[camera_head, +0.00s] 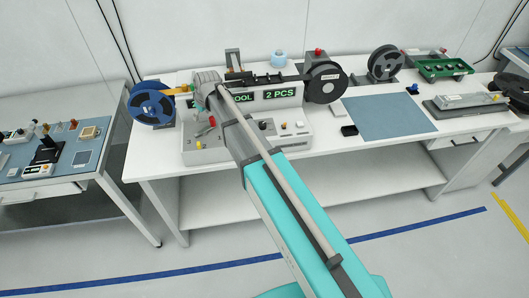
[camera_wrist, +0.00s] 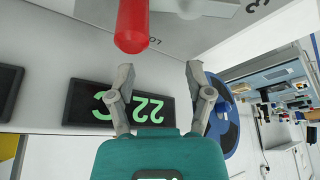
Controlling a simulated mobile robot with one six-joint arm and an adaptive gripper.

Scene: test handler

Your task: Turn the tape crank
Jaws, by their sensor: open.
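The tape machine (camera_head: 205,154) stands on the white bench in the head view, with green-lit displays on its front. A red cylindrical handle (camera_wrist: 132,25), which looks like the crank's grip, hangs at the top of the wrist view; a small red part (camera_head: 212,121) beside my wrist in the head view may be the same handle. My gripper (camera_wrist: 159,71) is open and empty. In the wrist view the handle is above the left fingertip, not between the fingers. My arm covers part of the machine front, and the crank's arm and pivot cannot be made out.
A blue reel (camera_head: 152,106) is at the machine's left and a black reel (camera_head: 326,82) at its right. A blue-grey mat (camera_head: 390,118) lies clear farther right. A green tray (camera_head: 445,68) sits behind it. A side table (camera_head: 45,190) stands left.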

